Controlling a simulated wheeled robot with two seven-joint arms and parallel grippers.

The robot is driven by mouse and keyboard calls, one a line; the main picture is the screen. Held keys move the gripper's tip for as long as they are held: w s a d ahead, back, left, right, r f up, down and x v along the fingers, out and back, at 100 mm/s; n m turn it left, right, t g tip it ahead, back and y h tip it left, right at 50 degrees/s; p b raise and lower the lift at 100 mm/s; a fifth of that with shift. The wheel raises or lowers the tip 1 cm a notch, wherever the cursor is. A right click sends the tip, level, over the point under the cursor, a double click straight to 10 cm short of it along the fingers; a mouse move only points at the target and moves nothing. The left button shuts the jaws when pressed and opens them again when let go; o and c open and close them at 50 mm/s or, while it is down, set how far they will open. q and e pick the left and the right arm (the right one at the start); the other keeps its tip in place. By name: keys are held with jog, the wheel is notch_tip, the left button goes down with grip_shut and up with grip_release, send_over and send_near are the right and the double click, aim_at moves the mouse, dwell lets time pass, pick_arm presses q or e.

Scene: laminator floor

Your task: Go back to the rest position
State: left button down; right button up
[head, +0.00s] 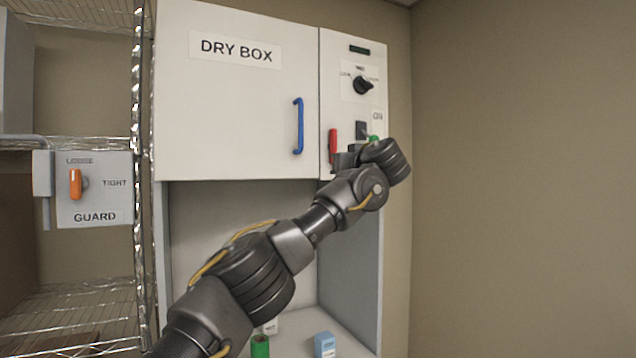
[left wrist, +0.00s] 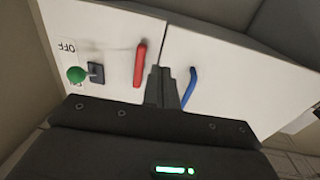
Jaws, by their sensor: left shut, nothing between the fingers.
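My left arm reaches in from the bottom left of the head view. Its gripper (head: 345,158) is in front of the control panel of the dry box (head: 230,110), partly hidden by my own wrist. In the left wrist view the gripper (left wrist: 170,75) has its two fingers together with nothing between them. The fingertips appear between the red handle (left wrist: 140,64) and the blue handle (left wrist: 189,87); I cannot tell whether they touch the box front. My right gripper is in neither view.
The panel has a black knob (head: 363,86), a dark switch (head: 362,129) and a green button (left wrist: 76,75). Below, a green cylinder (head: 260,346) and a blue box (head: 324,344) stand in the open bay. A wire rack with a GUARD lever (head: 75,184) is at the left.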

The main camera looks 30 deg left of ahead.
pick_arm(q)
jog(key=shift+b+v, duration=0.75)
jog(key=shift+v, duration=0.9)
